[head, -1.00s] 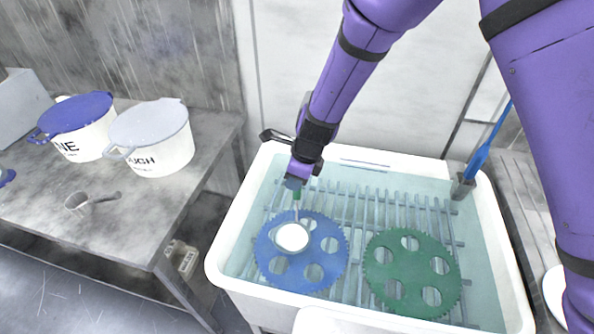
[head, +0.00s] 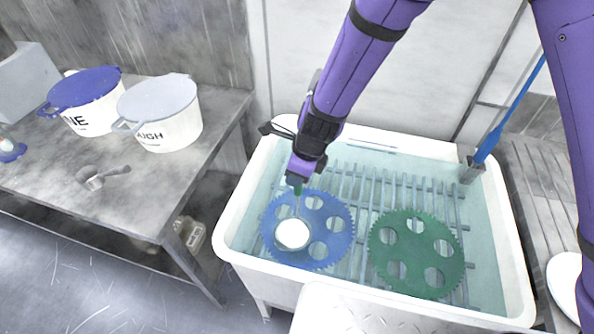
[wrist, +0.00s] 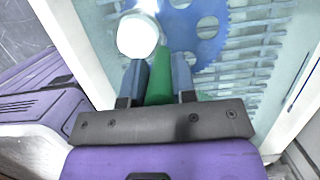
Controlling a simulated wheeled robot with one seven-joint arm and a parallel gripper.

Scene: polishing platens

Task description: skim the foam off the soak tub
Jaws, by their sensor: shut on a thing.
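The white soak tub (head: 236,222) holds clear, pale water over a metal rack. A blue toothed disc (head: 333,222) and a green toothed disc (head: 404,265) lie in it, side by side. My gripper (head: 296,184) is over the tub's left part, shut on the green handle (wrist: 160,82) of a skimmer. The skimmer's round head (head: 291,234) looks solid white and hangs over the blue disc, covering part of it. It also shows in the wrist view (wrist: 138,35). I cannot tell whether the white is foam. No separate foam patch is clear on the water.
A metal bench (head: 50,170) at left carries a blue-lidded pot (head: 92,115), a grey-lidded pot (head: 170,130) and a small grey scoop (head: 92,178). A blue-handled brush (head: 488,145) stands at the tub's right corner. A white round dish (head: 566,285) lies at right.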

